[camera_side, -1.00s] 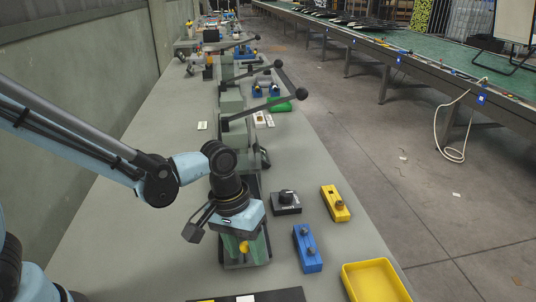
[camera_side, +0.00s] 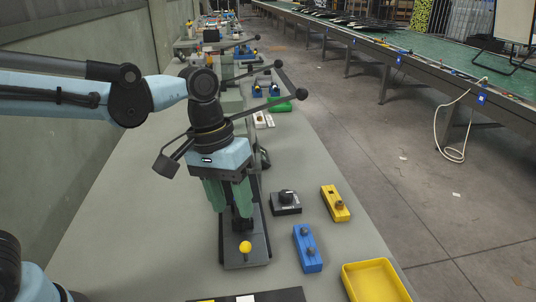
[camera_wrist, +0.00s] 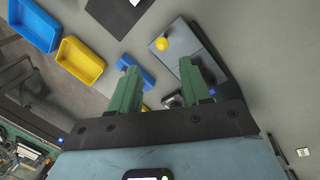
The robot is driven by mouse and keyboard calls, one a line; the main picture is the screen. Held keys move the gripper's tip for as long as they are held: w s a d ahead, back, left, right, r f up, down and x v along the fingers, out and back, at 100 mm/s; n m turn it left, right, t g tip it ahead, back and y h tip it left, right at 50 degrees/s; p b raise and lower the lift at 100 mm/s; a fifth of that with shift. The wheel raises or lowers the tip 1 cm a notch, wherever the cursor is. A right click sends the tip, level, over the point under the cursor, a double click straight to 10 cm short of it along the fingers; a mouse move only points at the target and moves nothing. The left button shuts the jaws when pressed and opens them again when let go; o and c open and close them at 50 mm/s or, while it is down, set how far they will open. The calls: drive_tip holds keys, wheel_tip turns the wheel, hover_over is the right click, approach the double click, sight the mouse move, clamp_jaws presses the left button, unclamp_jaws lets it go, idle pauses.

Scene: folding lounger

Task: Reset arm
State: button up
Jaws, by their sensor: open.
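My gripper (camera_side: 229,208) has green fingers and hangs above the bench in the side view. In the wrist view, the fingers of my gripper (camera_wrist: 160,75) are spread apart with nothing held between them. A yellow ball knob (camera_side: 245,248) sits at the near end of a dark fixture plate (camera_side: 236,257), below and in front of the fingers. The knob also shows in the wrist view (camera_wrist: 162,43), beyond the fingertips and clear of them, on the grey plate (camera_wrist: 182,41). The rear of the fixture is partly hidden behind my gripper.
Right of the fixture lie a black block with a knob (camera_side: 286,202), a yellow block (camera_side: 335,204), a blue block (camera_side: 307,248) and a yellow tray (camera_side: 375,282). A black-ended lever (camera_side: 300,92) and other fixtures stand behind. The bench's left side is largely clear.

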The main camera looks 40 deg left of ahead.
drive_tip(key=shift+a+r, duration=0.1)
idle(0.3)
drive_tip(key=s+a+f+m+t+y, duration=0.1)
drive_tip(key=a+t, duration=0.5)
drive_tip(key=a, duration=0.6)
drive_tip(key=shift+s+a+f+m+t+y, duration=0.2)
drive_tip(key=shift+s+a+m+t+y, duration=0.2)
drive_tip(key=shift+s+m+y, duration=0.35)
drive_tip(key=shift+s, duration=0.1)
